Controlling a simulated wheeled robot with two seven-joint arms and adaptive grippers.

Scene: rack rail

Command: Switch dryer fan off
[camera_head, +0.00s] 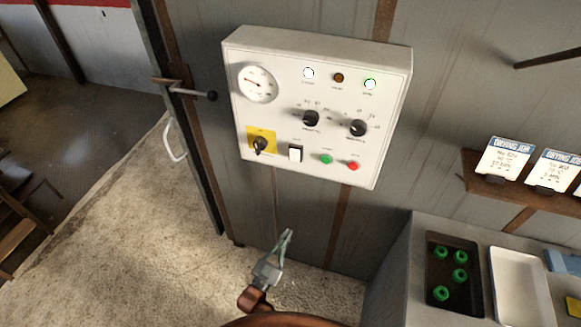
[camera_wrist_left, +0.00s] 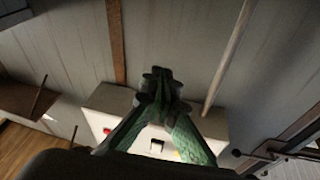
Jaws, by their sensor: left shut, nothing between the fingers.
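A white control box (camera_head: 318,105) hangs on the grey wall. It bears a round gauge (camera_head: 258,84), two black knobs, a black rotary switch (camera_head: 260,145) on a yellow plate, a white rocker switch (camera_head: 295,153), a green button (camera_head: 326,159) and a red button (camera_head: 353,166). Their labels are too small to read. My left gripper (camera_head: 288,234) is shut and empty, below the box and apart from it in the head view. In the left wrist view its green fingers (camera_wrist_left: 160,84) meet in front of the box (camera_wrist_left: 110,98) and hide part of it. My right gripper is out of view.
A shelf (camera_head: 478,178) with drying cards is on the right wall. Below it, a bench holds a dark tray (camera_head: 434,268) with several green parts and an empty white tray (camera_head: 520,285). A door with a handle (camera_head: 174,140) stands left of the box. The floor below is clear.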

